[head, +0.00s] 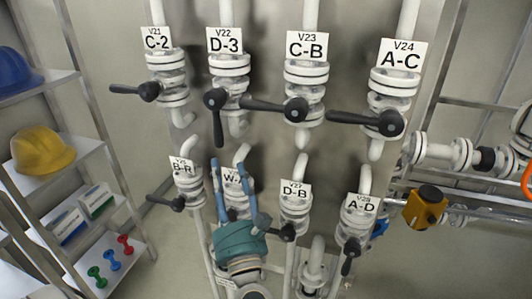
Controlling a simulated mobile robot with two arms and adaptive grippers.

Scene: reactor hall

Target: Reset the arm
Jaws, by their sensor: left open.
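That valve's handle is hidden or cannot be told from the gripper. Whether the fingers touch the valve cannot be told. My right gripper is not in view.
Upper valves C-2 (166,62), D-3 (229,64), C-B (306,72) and A-C (394,80) have black handles. Lower valves B-R (186,185), D-B (295,208) and A-D (357,222) flank the gripper. Shelves with a yellow helmet (42,150) stand left. Pipes run right.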

